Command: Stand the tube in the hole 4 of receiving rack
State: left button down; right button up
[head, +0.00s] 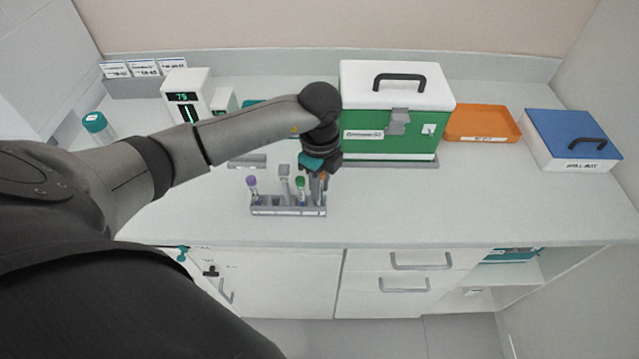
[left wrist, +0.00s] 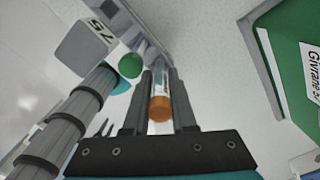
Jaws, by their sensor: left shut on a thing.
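The receiving rack (head: 290,211) is a grey rack near the front of the counter. A purple-capped tube (head: 252,184), a grey-topped tube (head: 284,178) and a green-capped tube (head: 300,185) stand in it. My left gripper (head: 318,180) is over the rack's right end, pointing down. It is shut on an orange-capped tube (head: 323,176). In the left wrist view the orange-capped tube (left wrist: 160,105) lies lengthwise between the two fingers, with the green cap (left wrist: 130,66) close beside it. The fingers partly hide the tube, and I cannot tell whether its lower end is inside a hole.
A green box with a white lid (head: 390,115) stands behind the rack. To the right are an orange tray (head: 481,124) and a blue-lidded box (head: 572,140). A white device with a display (head: 187,97) is at the left. The counter right of the rack is clear.

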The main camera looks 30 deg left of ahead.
pick_arm(q)
jog(key=shift+f, duration=0.4)
jog(key=c, duration=0.7)
grip_release()
jog(key=shift+o, duration=0.2)
notch_tip(320, 180, up, 15)
jog(key=shift+r, duration=0.15)
dwell(0.4)
